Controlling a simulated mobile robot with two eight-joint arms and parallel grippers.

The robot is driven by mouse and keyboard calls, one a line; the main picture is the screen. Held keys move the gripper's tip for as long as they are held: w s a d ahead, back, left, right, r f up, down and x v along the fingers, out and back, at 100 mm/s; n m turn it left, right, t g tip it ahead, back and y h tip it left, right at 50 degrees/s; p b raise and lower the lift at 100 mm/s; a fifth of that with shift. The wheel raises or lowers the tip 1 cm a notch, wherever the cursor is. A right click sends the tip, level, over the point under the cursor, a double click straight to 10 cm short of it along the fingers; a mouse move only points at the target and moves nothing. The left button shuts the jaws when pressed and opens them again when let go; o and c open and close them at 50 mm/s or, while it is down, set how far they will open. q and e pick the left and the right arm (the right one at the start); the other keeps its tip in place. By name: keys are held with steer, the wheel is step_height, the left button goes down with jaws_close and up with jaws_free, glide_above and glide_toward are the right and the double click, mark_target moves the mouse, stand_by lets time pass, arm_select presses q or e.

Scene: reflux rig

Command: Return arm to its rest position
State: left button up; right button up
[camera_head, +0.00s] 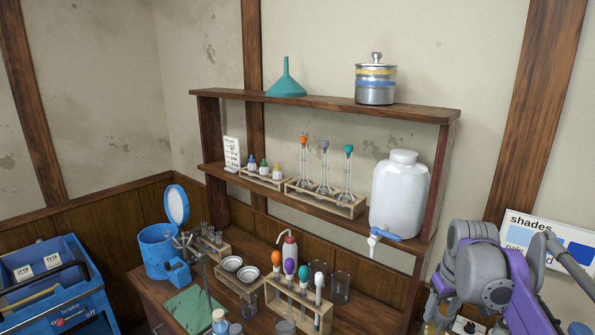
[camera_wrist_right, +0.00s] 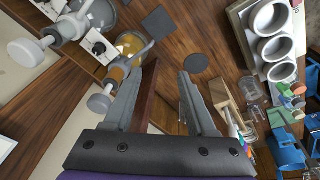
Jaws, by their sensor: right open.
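My right arm (camera_head: 490,275), grey and purple, is at the lower right of the head view, in front of the right end of the shelf. Its gripper's fingertips are not clear there. In the right wrist view my right gripper (camera_wrist_right: 168,70) is open, its two grey fingers apart with nothing between them. Brown wood surface shows beyond and between the fingers. My left arm and gripper are in neither view.
The wooden shelf (camera_head: 330,102) bears a teal funnel (camera_head: 286,82), a metal canister (camera_head: 375,80), and a white tapped jug (camera_head: 400,193). Below it, the bench holds racks, glassware, and a blue lidded pot (camera_head: 160,252). In the wrist view, flasks with grey clamp knobs (camera_wrist_right: 27,53) are left of the fingers.

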steer(key=s+a+f+t, duration=0.2)
steer(key=s+a+f, duration=0.5)
steer(key=s, duration=0.3)
steer(key=s+a+f+m+t, duration=0.1)
steer(key=s+a+f+t, duration=0.1)
steer(key=s+a+f, duration=0.5)
steer(key=s, duration=0.3)
steer(key=shift+f+y, duration=0.15)
steer(key=shift+y, duration=0.25)
